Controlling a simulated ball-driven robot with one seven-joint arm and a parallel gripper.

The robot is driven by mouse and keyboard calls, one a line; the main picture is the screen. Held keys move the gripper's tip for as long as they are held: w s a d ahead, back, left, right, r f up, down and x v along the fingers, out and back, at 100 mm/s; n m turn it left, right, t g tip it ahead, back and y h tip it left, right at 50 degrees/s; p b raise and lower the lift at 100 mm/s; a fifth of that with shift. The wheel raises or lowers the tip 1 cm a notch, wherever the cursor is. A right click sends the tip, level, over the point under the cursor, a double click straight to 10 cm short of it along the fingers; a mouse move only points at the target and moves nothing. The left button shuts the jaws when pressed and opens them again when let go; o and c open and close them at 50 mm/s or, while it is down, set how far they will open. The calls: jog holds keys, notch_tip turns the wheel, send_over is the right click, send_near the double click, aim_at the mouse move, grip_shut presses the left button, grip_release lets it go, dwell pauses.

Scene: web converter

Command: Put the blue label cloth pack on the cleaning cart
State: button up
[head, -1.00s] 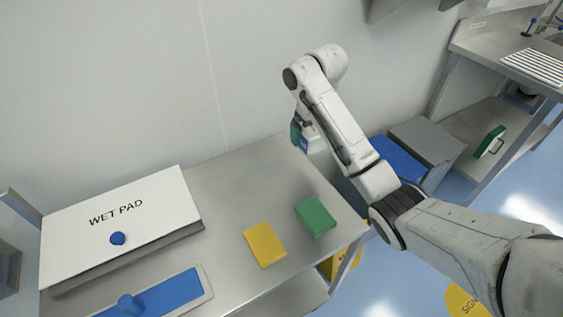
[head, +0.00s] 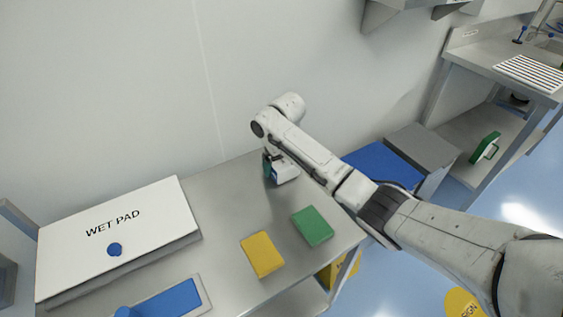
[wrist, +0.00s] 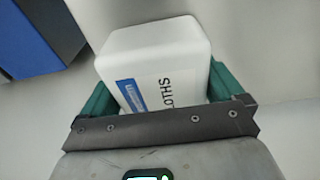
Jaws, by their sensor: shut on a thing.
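A white cloth pack (wrist: 155,55) with a blue label and the letters "LOTHS" sits between the green fingers of my gripper (wrist: 165,90) in the wrist view. My gripper is shut on it. In the head view, my gripper (head: 275,170) is low at the back right of the steel table, and the pack (head: 287,174) shows partly beneath the wrist. I cannot tell whether the pack touches the tabletop. I cannot pick out a cleaning cart for certain.
On the steel table (head: 225,205) are a yellow pack (head: 263,254), a green pack (head: 313,226), a white "WET PAD" box (head: 150,225) and a blue pad in a tray (head: 170,303). A blue-topped bin (head: 380,164) and grey bin (head: 425,146) stand right of the table.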

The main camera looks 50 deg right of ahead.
aim_at(284, 160)
jog(key=shift+f, duration=0.1)
jog(key=o, duration=0.9)
jog(key=shift+c, duration=0.2)
jog(key=r, duration=0.4)
jog(key=s+r, duration=0.1)
jog(key=r, duration=0.7)
jog(key=shift+s+a+r, duration=0.1)
jog(key=shift+s+a, duration=0.1)
